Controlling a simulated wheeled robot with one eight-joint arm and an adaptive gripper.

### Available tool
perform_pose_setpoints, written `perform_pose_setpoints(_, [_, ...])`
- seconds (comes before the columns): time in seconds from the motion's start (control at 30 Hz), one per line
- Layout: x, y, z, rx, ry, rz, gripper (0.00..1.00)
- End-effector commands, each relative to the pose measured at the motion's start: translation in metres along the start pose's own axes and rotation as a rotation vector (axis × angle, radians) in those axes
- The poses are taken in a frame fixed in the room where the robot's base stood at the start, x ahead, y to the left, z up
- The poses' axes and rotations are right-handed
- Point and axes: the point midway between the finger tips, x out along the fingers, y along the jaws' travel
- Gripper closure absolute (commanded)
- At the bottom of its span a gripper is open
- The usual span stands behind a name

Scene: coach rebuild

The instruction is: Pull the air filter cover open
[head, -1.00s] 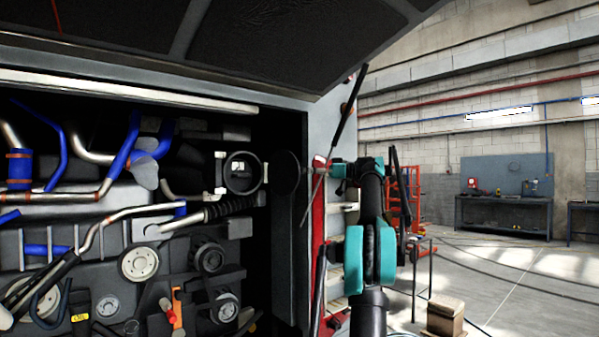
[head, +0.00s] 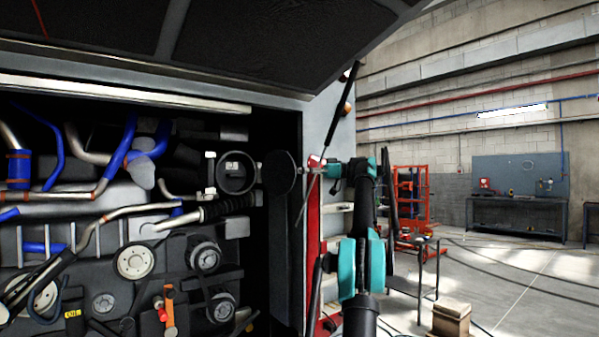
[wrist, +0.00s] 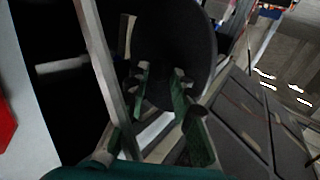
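The air filter cover is a round black disc (head: 280,172). It stands open, swung out to the right of the round filter housing (head: 237,172), whose ring-shaped mouth is uncovered. In the wrist view the cover (wrist: 190,35) fills the upper middle, just beyond the fingers. My gripper (head: 312,168) is at the right of the cover, pointing toward it, and is partly hard to make out in the head view. In the wrist view my gripper's green fingers (wrist: 162,80) are apart, with a gap between them. I cannot tell whether a finger touches the cover.
The engine bay's right frame (head: 314,130) stands close to my gripper. A thin strut (head: 342,110) runs up to the raised hood (head: 270,40). Pipes and pulleys (head: 136,262) fill the bay. A cardboard box (head: 451,318) and a small table (head: 425,265) stand on the floor at right.

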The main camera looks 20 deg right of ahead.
Motion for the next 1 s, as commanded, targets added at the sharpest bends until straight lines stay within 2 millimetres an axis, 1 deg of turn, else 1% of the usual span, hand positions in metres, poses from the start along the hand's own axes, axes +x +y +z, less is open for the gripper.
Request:
perform_pose_setpoints(0.03, [0.0121, 0.0047, 0.0017, -0.001, 0.000, 0.000, 0.74])
perform_pose_setpoints(0.17, [0.0124, 0.0046, 0.0022, -0.001, -0.002, -0.001, 0.58])
perform_pose_setpoints(0.2, [0.0122, 0.0047, 0.0023, -0.001, -0.002, -0.001, 0.57])
perform_pose_setpoints(1.0, [0.0123, 0.0027, 0.0021, 0.000, -0.004, 0.011, 0.57])
